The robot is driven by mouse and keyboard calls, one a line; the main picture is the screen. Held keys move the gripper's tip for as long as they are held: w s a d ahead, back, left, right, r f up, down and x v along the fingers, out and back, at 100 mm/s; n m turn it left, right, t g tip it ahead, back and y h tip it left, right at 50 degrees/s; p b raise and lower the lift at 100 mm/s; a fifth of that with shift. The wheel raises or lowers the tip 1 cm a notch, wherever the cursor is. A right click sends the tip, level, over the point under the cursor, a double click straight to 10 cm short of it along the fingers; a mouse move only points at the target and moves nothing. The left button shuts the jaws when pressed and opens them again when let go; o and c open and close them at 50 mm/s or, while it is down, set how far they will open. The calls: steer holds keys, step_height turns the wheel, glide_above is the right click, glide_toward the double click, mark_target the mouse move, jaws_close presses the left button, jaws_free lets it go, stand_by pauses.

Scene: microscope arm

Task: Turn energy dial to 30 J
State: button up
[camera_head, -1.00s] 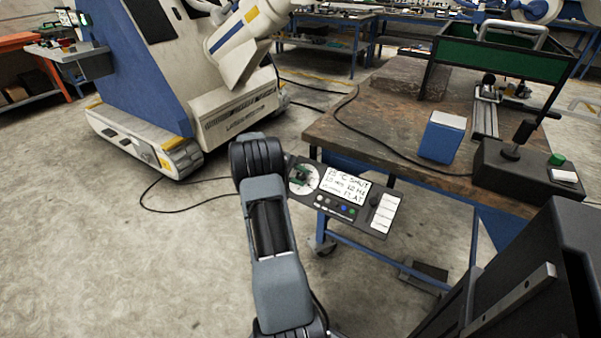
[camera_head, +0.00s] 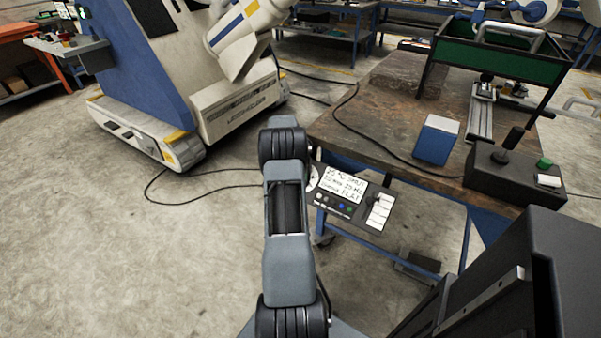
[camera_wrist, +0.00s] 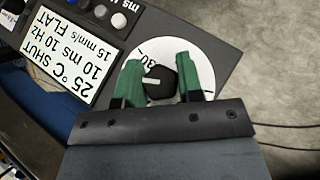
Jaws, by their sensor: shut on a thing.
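The energy dial (camera_wrist: 168,98) is a black knob with a white pointer line, at the centre of a white round plate (camera_wrist: 206,58). The pointer points left in the wrist view, and a partly covered number that looks like 30 stands just above and left of it. My gripper (camera_wrist: 160,82) has its green fingers on either side of the knob, shut on it. In the head view my arm covers the knob and fingers; only the right edge of the white plate (camera_head: 313,177) shows.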

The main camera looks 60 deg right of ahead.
steer(key=m+t+y+p, duration=0.1)
steer(key=m+t, duration=0.2)
steer(key=shift+s+t, duration=0.1)
steer(key=shift+t, duration=0.2)
steer(key=shift+a+f+m+t+p, duration=0.15)
steer(key=shift+m+t+p, duration=0.35)
steer(key=shift+m+t, duration=1.2)
steer(key=o, duration=0.9)
steer(key=shift+o, duration=0.2)
steer(key=p+v, duration=0.2)
steer(key=v, duration=1.2)
steer(key=shift+d, duration=0.3)
steer(key=shift+f+t, duration=0.15)
steer(key=shift+t, duration=0.15)
